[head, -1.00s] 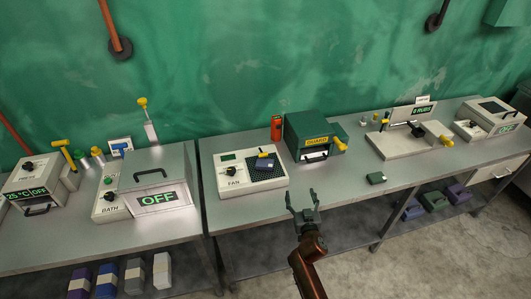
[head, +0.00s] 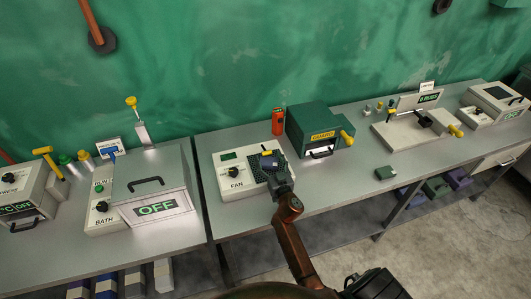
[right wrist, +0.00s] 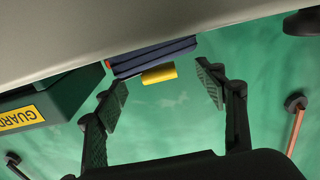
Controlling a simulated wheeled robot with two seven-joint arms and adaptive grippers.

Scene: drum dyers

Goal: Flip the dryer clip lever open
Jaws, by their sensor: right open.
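The fan dryer (head: 226,185) is a pale box marked FAN, with a knob and a dark mesh top, on the bench's left part. A blue clip (head: 270,162) with a small yellow lever (head: 266,153) sits on the mesh. My right gripper (head: 278,172) is over the front right of the dryer, partly hiding the mesh. In the right wrist view my right gripper (right wrist: 165,90) is open and empty. The yellow lever (right wrist: 159,73) and the dark blue clip (right wrist: 152,56) show between and beyond its fingertips; contact cannot be seen. My left gripper is out of view.
A green GUARD box (head: 312,125) with a yellow handle stands just right of the dryer, with an orange-red device (head: 278,121) behind. The bath unit (head: 150,190) is left, across a bench gap.

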